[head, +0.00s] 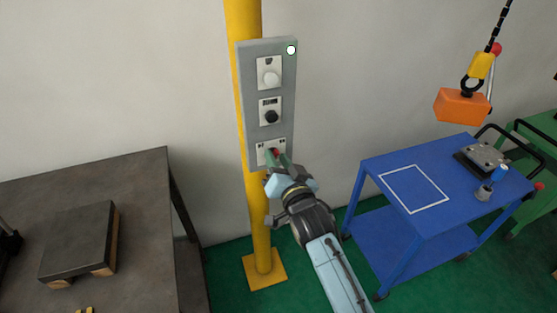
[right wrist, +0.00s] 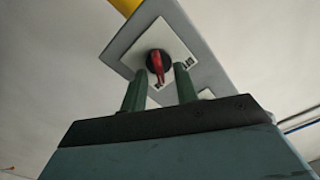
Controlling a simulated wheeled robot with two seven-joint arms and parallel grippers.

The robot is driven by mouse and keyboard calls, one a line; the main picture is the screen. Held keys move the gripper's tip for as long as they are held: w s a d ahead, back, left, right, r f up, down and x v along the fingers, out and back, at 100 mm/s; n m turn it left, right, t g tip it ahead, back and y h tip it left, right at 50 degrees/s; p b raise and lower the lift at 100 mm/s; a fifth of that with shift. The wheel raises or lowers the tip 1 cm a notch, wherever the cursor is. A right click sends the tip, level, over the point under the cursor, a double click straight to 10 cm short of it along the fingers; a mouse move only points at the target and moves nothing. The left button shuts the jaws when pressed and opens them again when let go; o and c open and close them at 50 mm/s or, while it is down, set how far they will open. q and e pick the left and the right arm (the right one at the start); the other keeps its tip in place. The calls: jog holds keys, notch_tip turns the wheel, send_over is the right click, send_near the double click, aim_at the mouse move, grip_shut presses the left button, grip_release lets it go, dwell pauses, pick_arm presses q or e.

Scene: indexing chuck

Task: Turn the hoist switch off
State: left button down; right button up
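The grey control panel (head: 283,85) hangs on a yellow post. Its lowest plate carries the hoist switch, a red rotary knob (head: 275,153) on a white plate; it also shows in the right wrist view (right wrist: 157,64). In the right wrist view the red handle points down in the picture, and the plate's lettering is partly hidden. A green-white lamp (head: 291,50) glows at the panel's top right. My right gripper (head: 277,158) is at the switch. In the right wrist view its green fingers (right wrist: 159,70) stand apart, with the knob between or just beyond them; contact is unclear. My left gripper is out of view.
Above the switch are a black knob (head: 271,117) and a white button (head: 270,80). An orange block (head: 462,106) hangs from a chain hoist over a blue cart (head: 440,221) at right. A dark table (head: 145,205) with a plate (head: 80,240) stands at left.

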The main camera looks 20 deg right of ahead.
grip_shut()
jog(key=shift+n, duration=0.4)
jog(key=shift+a+r+n+p, duration=0.1)
jog(key=shift+n+p, duration=0.55)
jog(key=shift+n, duration=0.25)
jog(key=shift+a+n+p, duration=0.15)
jog(key=shift+n+p, duration=0.25)
jog(key=shift+n, duration=1.9)
jog(key=shift+a+n+p, duration=0.15)
jog(key=shift+n+p, duration=0.25)
jog(key=shift+n, duration=1.9)
